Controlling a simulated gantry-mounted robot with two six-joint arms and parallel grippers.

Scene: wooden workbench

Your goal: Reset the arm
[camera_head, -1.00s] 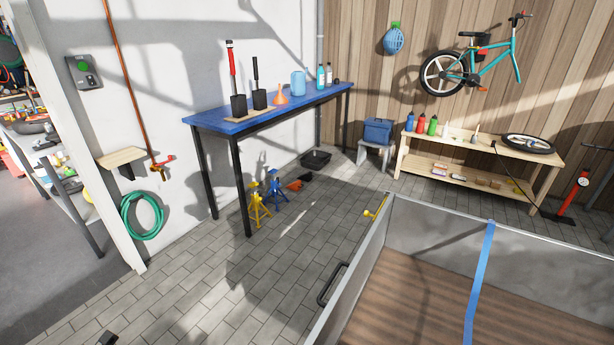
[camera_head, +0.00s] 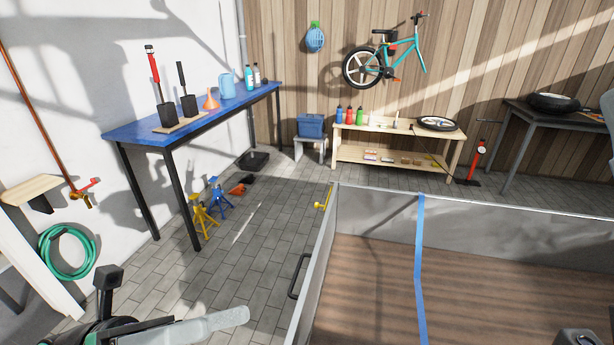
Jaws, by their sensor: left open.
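My left gripper (camera_head: 215,322) reaches in at the bottom left of the head view. It is open, with pale grey fingers pointing right and nothing visible between them. A dark block on my left arm stands up beside it. The gripper is over the paved floor, left of the large grey-walled bin (camera_head: 480,216), and appears apart from it. At the bottom right edge a small dark block shows, perhaps part of my right arm. My right gripper's fingers are not visible.
A blue-topped table (camera_head: 150,133) with tools stands at the left. A green hose (camera_head: 68,252) hangs on the wall. Yellow and blue jack stands (camera_head: 203,217) are on the floor. A wooden bench (camera_head: 395,142) and a dark table (camera_head: 545,113) stand at the back. Blue tape (camera_head: 420,262) crosses the bin.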

